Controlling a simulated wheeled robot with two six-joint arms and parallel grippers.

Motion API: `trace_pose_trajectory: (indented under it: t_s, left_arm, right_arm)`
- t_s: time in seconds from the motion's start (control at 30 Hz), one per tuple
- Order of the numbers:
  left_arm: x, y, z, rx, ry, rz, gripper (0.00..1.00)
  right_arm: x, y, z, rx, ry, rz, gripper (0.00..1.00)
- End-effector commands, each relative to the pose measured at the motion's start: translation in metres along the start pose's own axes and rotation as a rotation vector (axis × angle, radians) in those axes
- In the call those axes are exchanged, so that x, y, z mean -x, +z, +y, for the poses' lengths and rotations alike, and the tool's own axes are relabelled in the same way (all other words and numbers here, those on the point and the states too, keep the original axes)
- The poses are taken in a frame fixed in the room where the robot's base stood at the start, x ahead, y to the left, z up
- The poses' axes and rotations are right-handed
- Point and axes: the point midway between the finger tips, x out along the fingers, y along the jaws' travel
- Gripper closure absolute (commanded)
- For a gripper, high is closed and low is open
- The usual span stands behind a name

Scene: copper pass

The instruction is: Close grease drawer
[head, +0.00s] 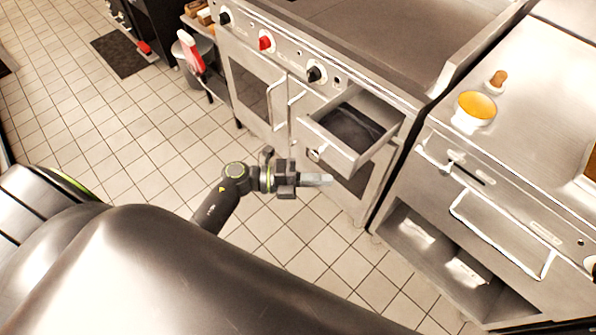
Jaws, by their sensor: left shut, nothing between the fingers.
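The grease drawer (333,146) is a metal drawer below the griddle's knob panel. It stands pulled out, and its dark inside shows from above. My left gripper (328,180) is shut and empty. In the picture it is just below the drawer's front; I cannot tell whether it touches it. My right gripper is not in view.
The griddle (350,30) with black and red knobs is above the drawer. At the right is a steel counter (535,120) with a bowl of yellow contents (476,106) and a handled front. A dark mat (120,54) lies on the tiled floor, which is open at the left.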

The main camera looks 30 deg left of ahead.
Motion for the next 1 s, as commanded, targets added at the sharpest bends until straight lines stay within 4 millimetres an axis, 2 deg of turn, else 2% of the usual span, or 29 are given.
trace_pose_trajectory:
  t_s: [0.03,0.2,0.77,1.0]
  left_arm:
    - [-0.006,0.009,-0.002,-0.002,0.0,0.0,1.0]
    - [-0.018,0.021,-0.001,-0.002,0.001,0.0,1.0]
    - [-0.024,0.027,0.0,-0.002,0.001,-0.001,1.0]
    - [-0.041,0.044,0.002,-0.004,-0.001,0.0,1.0]
  right_arm:
    - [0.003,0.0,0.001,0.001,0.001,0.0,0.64]
    - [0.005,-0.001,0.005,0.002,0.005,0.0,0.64]
    - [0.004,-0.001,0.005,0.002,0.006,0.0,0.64]
    - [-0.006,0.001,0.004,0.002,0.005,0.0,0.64]
